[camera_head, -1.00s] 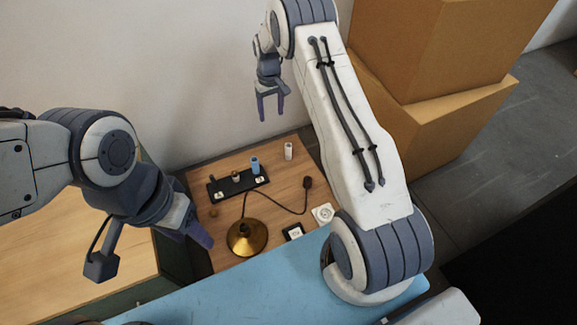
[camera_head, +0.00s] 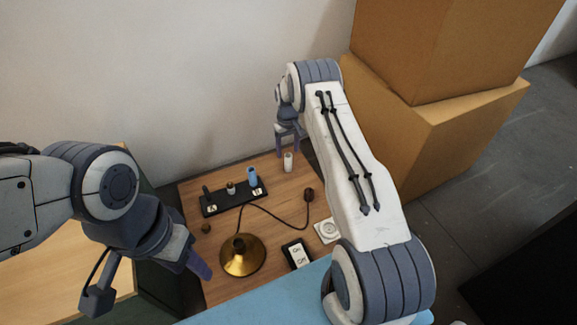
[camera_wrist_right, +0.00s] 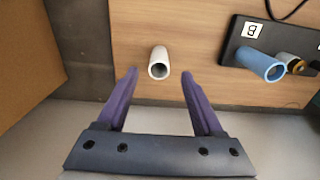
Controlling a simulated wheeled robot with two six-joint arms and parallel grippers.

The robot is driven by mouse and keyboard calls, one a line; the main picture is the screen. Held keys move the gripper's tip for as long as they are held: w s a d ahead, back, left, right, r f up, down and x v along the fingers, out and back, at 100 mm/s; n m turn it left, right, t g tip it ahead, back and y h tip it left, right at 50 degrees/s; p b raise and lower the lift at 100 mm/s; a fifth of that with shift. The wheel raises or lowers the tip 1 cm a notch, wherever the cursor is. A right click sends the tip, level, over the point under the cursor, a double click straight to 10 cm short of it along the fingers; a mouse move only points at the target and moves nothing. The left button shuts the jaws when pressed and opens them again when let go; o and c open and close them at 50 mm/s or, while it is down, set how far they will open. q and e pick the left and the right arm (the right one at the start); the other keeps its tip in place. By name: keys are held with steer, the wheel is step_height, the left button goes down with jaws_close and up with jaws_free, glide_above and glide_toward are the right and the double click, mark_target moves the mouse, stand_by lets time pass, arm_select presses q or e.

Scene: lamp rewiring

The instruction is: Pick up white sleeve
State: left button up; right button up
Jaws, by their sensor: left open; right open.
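The white sleeve (camera_head: 288,162) is a small hollow cylinder standing upright near the back right of the wooden table. In the right wrist view the white sleeve (camera_wrist_right: 159,63) lies ahead of the fingertips, roughly midway between them and apart from both. My right gripper (camera_head: 288,155) is open and empty, at the sleeve's back side; its fingers (camera_wrist_right: 160,74) also show in the right wrist view. My left gripper (camera_head: 203,274) is over the table's left front edge, empty, away from the sleeve.
A black holder (camera_head: 222,204) carries a blue sleeve (camera_head: 252,177) and other small parts, left of the white sleeve. A brass lamp base (camera_head: 242,262) with a black cord, a black-framed block (camera_head: 297,254) and a white round socket (camera_head: 327,231) lie nearer. Cardboard boxes (camera_head: 440,125) stand right.

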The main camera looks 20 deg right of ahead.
mark_target(288, 156)
step_height(288, 156, down, 4)
steer(key=b, duration=0.3)
steer(key=shift+s+f, duration=0.1)
jaws_close()
steer(key=shift+r+p, duration=0.25)
steer(key=shift+p, duration=0.05)
